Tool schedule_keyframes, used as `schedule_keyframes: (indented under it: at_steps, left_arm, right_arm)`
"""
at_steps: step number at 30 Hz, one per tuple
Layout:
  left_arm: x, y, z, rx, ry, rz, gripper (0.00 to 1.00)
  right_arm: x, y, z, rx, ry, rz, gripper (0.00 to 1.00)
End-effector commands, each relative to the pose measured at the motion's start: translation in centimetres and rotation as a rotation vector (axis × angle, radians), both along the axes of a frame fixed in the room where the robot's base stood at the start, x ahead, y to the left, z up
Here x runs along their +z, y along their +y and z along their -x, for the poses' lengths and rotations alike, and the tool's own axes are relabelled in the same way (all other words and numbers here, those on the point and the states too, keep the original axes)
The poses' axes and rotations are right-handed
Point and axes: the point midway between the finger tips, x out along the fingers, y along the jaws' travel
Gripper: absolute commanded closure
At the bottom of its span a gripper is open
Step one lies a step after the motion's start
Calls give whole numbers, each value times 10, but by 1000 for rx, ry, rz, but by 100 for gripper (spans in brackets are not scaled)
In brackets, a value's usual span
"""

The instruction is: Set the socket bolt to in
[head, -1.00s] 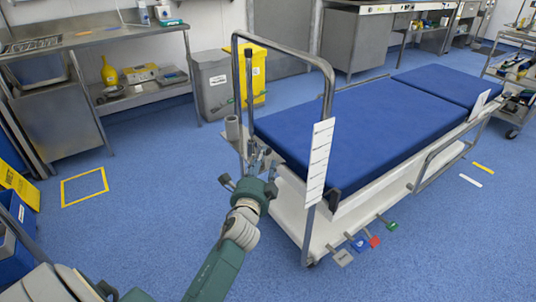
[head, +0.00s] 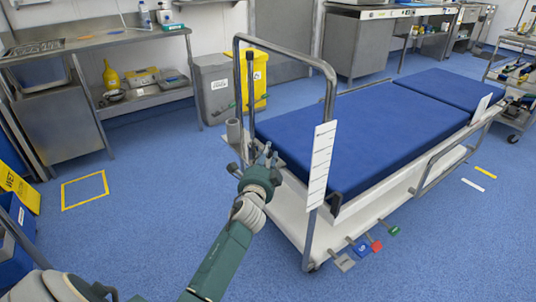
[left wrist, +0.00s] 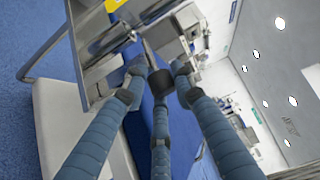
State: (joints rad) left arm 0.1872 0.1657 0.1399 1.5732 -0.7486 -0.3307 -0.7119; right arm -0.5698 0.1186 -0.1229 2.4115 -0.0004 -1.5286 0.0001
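My left gripper (head: 269,155) is at the near head-end corner of the operating table (head: 360,135). In the left wrist view the fingers of my left gripper (left wrist: 158,78) stand apart, with no object clearly held. Just beyond them is a metal cylinder (left wrist: 105,42) with a small knob (left wrist: 132,36) on a short pin, which looks like the socket bolt. I cannot tell whether the bolt is in or out. In the head view the bolt is too small or hidden by the gripper. My right gripper is out of view.
A white label board (head: 321,165) hangs close to the gripper's right. Coloured pedals (head: 361,245) stick out below. The floor on the left is mostly clear.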

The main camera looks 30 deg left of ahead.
Motion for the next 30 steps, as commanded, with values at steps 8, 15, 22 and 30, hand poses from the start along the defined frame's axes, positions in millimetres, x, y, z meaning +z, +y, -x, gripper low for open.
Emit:
schedule_keyframes:
  at_steps: [8, 15, 22, 30]
  left_arm:
    - [4, 1, -2, -4, -7, -2, 100]
    - [5, 26, -13, -5, -8, -3, 100]
    - [7, 26, -13, -4, -11, -4, 72]
    - [4, 26, -12, -2, -7, -2, 58]
  right_arm:
    - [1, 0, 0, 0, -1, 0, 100]
    - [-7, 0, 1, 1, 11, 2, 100]
    - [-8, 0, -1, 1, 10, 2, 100]
    - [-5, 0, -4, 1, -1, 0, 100]
